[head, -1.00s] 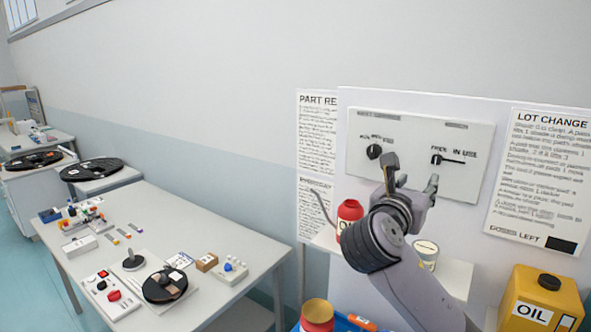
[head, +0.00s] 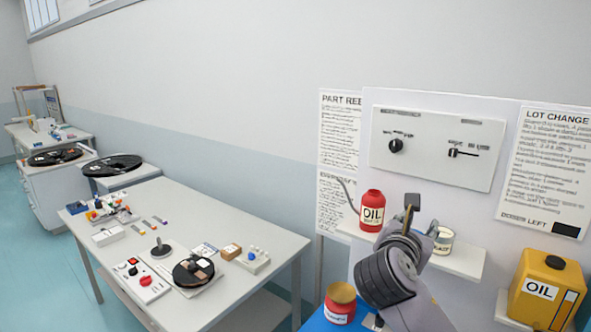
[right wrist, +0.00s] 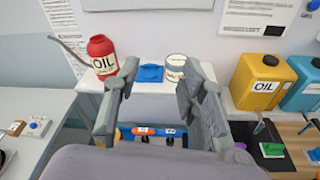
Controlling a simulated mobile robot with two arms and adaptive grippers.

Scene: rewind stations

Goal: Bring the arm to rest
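My right gripper (head: 412,208) is in front of the wall shelf, below the grey control panel (head: 480,140). In the right wrist view its fingers (right wrist: 157,75) stand wide apart with nothing held between them. Through the gap I see the shelf's blue item (right wrist: 151,73) and a small tin (right wrist: 175,66). My right forearm rises from the bottom of the head view and hides part of the shelf. My left gripper is in neither view.
A red oil can (head: 372,212) stands on the white shelf (head: 465,262), close to the gripper's left. A yellow oil canister (head: 541,302) is at right. A red jar (head: 340,308) stands below. The reel table (head: 215,225) is at left.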

